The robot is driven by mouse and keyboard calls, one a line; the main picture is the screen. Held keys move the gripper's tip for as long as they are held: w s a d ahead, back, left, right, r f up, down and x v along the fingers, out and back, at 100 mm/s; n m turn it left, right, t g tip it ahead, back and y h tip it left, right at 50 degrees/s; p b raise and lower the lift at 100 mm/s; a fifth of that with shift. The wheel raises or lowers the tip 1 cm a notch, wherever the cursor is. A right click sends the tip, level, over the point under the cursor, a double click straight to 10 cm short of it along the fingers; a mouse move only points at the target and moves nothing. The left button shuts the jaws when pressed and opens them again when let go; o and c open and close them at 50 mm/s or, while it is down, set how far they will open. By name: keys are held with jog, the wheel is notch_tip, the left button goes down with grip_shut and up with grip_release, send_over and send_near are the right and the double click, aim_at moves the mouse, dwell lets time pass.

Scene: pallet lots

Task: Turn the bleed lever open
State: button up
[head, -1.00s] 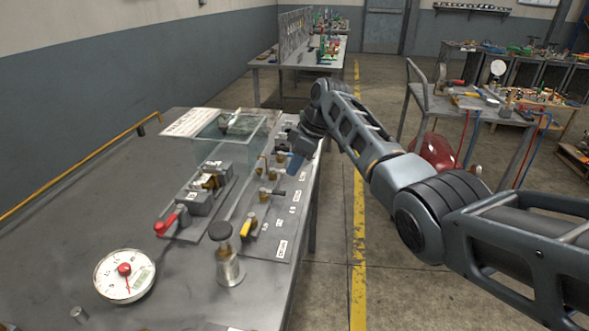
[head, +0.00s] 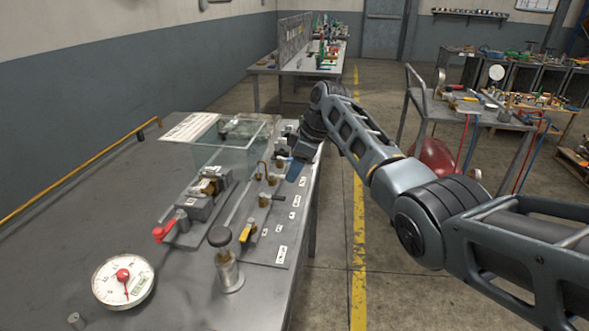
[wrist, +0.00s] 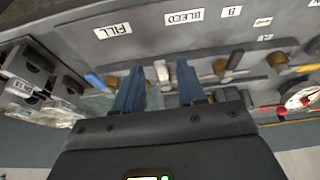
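The BLEED label (wrist: 184,16) shows on the panel in the wrist view, beside the FILL label (wrist: 113,30). Near it, a pale lever (wrist: 162,72) stands out by a brass valve body; I take it as the bleed lever. My gripper (wrist: 160,68) has its two blue fingers apart, with the pale lever showing between them and gaps on both sides. I cannot tell how deep the lever sits between the fingers. In the head view my gripper (head: 294,172) is over the right edge of the bench, and it hides the lever there.
A dark-handled lever (wrist: 235,59) and a blue-handled lever (wrist: 95,80) flank the spot. On the bench are a clear tank (head: 228,150), a yellow lever (head: 246,232), a red-handled lever (head: 164,232), a hand pump (head: 228,270) and a dial gauge (head: 123,282).

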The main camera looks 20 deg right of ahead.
jog(key=v, duration=0.7)
jog(key=shift+r, duration=0.25)
jog(key=shift+s, duration=0.15)
